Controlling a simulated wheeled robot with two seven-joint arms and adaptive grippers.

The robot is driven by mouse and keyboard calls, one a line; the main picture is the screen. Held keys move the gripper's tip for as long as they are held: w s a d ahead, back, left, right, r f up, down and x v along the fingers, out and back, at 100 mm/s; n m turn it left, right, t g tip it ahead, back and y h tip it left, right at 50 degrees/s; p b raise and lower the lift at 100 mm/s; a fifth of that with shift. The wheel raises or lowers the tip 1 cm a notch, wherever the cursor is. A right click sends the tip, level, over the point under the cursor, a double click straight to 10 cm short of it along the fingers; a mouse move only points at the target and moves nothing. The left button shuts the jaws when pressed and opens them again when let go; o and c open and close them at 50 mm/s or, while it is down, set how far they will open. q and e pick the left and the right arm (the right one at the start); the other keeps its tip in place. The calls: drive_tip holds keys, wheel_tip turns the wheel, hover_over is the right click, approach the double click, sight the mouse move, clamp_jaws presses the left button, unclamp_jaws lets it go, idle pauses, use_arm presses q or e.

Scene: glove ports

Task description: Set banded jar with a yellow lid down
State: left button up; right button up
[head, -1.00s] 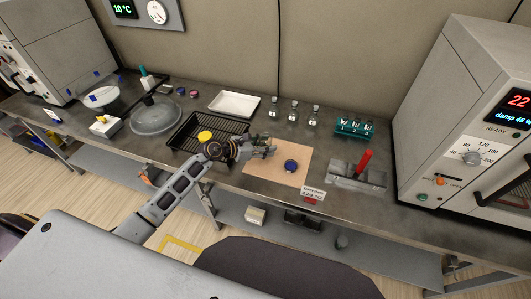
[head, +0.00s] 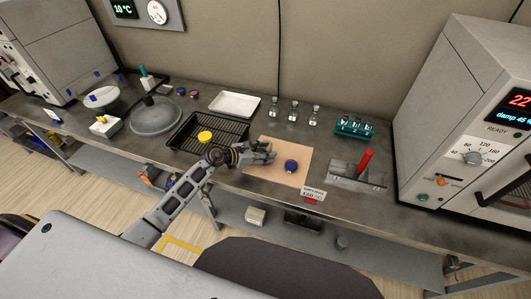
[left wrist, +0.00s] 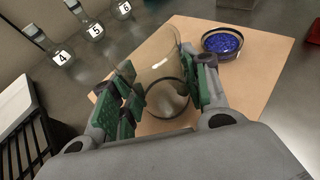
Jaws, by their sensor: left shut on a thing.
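My left gripper (head: 264,155) is over the left part of a tan mat (head: 275,176). In the left wrist view its fingers (left wrist: 165,95) are shut on a clear glass jar (left wrist: 166,92) with a dark band around it. The jar is over the mat; I cannot tell whether its base touches. No yellow lid shows on it in the left wrist view. A yellow round lid-like thing (head: 204,137) is at the black rack tray (head: 182,136), left of the gripper. My right gripper is not in view.
A dish of blue grains (head: 291,166) sits on the mat, right of the gripper. Numbered flasks (head: 294,112) and a teal rack (head: 355,127) stand behind. A grey block with a red handle (head: 357,176) is to the right. The mat's front part is clear.

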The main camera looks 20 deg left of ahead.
use_arm(q)
drive_tip(key=shift+f, duration=0.1)
drive_tip(key=o, duration=1.1)
drive_tip(key=shift+c, duration=0.2)
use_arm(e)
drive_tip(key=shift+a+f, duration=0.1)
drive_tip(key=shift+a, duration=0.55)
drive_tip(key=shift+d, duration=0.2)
